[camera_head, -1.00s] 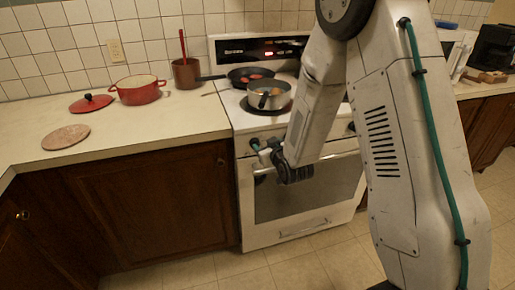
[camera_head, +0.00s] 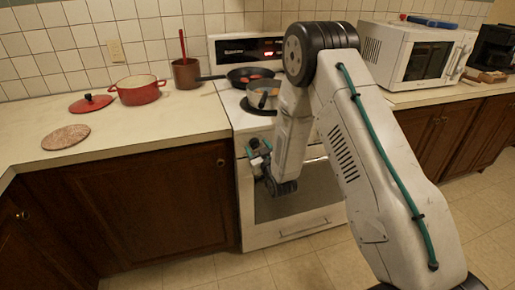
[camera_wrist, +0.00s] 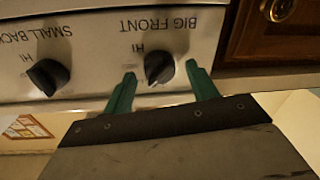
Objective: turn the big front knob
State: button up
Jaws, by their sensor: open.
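The big front knob (camera_wrist: 159,67) is a black round knob under an upside-down "BIG FRONT" label in the wrist view. My gripper (camera_wrist: 158,78) is open, with its green fingers on either side of the knob. In the head view my gripper (camera_head: 254,148) is at the left end of the stove's front panel, and the knob is hidden there.
The small back knob (camera_wrist: 47,76) sits beside it. On the stove (camera_head: 230,105) are a dark pan (camera_head: 250,75) and a grey pot (camera_head: 262,90). A red pot (camera_head: 138,91), a red lid (camera_head: 90,103) and a round board (camera_head: 66,137) lie on the left counter. A microwave (camera_head: 425,55) stands right.

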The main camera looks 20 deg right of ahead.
jog(key=shift+w, duration=0.2)
jog(key=c, duration=1)
jog(key=shift+m, duration=0.4)
jog(key=m, duration=0.9)
jog(key=shift+f+t, duration=0.1)
jog(key=shift+t, duration=0.2)
jog(key=shift+m, duration=0.3)
